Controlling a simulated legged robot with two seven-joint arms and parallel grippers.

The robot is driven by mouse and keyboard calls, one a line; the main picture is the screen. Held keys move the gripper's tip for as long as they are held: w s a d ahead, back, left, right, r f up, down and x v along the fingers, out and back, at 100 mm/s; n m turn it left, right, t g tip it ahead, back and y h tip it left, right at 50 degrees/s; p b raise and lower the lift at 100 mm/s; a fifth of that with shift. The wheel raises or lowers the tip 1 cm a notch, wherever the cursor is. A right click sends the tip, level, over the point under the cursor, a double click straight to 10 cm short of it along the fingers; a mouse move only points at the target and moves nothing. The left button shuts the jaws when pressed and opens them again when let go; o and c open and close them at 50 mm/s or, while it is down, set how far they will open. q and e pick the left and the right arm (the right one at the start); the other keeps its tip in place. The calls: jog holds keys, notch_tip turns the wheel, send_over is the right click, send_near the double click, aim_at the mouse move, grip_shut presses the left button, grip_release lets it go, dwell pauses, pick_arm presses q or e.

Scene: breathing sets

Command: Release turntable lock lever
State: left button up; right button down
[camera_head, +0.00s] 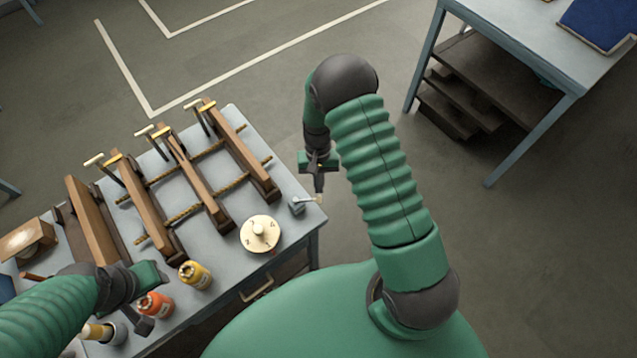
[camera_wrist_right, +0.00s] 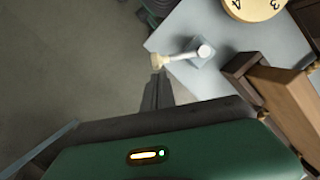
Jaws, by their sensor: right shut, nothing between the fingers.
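The lock lever (camera_head: 308,200) is a short rod with a cream knob on a small grey block at the table's right corner. It also shows in the right wrist view (camera_wrist_right: 178,57), its knob pointing left, past the table edge. The round cream turntable (camera_head: 260,234) with numbers and a centre knob sits beside it; part of it shows in the wrist view (camera_wrist_right: 255,7). My right gripper (camera_head: 319,189) is shut and empty, its tips right by the lever's knob; I cannot tell whether they touch. My left gripper (camera_head: 145,305) is over the table's front left; its jaws are unclear.
Several wooden frames with brass rods and T-handles (camera_head: 170,165) fill the table (camera_head: 215,255). Open floor lies right of the table; another table (camera_head: 525,50) stands at the upper right.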

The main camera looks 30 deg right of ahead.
jog(key=shift+s, duration=0.15)
jog(key=s+m, duration=0.1)
jog(key=m, duration=0.1)
jog(key=s+a+m, duration=0.1)
jog(key=s+m, duration=0.1)
jog(key=m, duration=0.1)
jog(key=s+a+m+t+y, duration=0.1)
jog(key=m, duration=0.1)
jog(key=shift+s+b, duration=0.15)
jog(key=shift+b, duration=0.25)
jog(key=shift+s+a+m+t, duration=0.15)
jog(key=shift+s+a+m, duration=0.1)
jog(key=shift+m, duration=0.35)
jog(key=shift+s+a+m+t, duration=0.15)
jog(key=shift+a+m, duration=0.1)
jog(key=shift+m, duration=0.35)
jog(key=shift+r, duration=0.1)
jog(key=shift+w+d, duration=0.1)
jog(key=shift+w, duration=0.75)
